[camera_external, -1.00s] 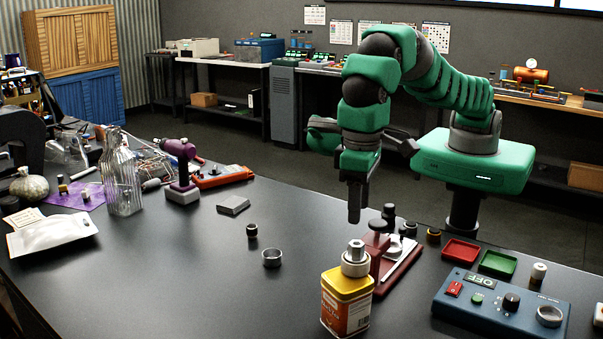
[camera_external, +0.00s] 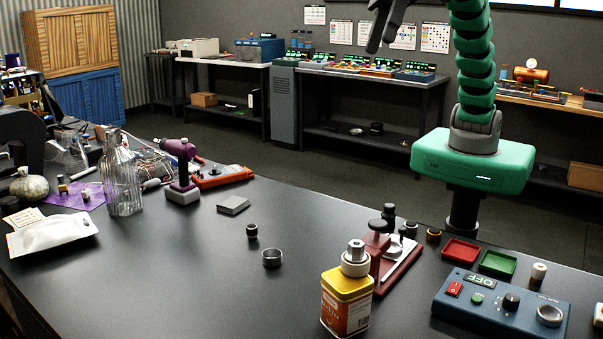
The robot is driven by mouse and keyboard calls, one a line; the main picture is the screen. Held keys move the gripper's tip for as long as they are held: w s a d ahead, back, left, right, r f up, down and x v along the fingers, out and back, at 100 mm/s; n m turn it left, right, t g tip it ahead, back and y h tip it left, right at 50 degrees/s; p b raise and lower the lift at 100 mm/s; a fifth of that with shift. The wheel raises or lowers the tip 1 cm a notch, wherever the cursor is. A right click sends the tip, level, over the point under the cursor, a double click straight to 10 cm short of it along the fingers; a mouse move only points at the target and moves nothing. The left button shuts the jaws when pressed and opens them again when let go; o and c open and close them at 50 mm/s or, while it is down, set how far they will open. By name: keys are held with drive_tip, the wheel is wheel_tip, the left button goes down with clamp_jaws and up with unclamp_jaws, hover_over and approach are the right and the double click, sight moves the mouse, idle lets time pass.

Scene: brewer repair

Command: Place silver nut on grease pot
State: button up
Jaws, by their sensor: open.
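A yellow and orange tin with a white label (camera_external: 347,298), which looks like the grease pot, stands upright near the front edge of the dark table. A silver nut (camera_external: 356,250) sits on top of its pale cap. My gripper (camera_external: 378,40) is raised high at the top of the picture, well above and apart from the tin. Its dark fingers are spread with nothing between them. The upper part of my gripper and arm is cut off by the frame.
A red press-like tool (camera_external: 397,268) stands just right of the tin. A blue control box (camera_external: 500,303) and red (camera_external: 461,251) and green (camera_external: 497,263) trays lie further right. A dark ring (camera_external: 272,258) lies to the left.

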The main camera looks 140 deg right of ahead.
drive_tip(key=s+a+r+n+t, duration=0.1)
drive_tip(key=s+r+n+t, duration=0.7)
drive_tip(key=s+r, duration=1.6)
drive_tip(key=shift+s+r+t, duration=0.25)
drive_tip(key=shift+s+t, duration=0.15)
drive_tip(key=shift+s, duration=0.65)
drive_tip(key=shift+f, duration=0.1)
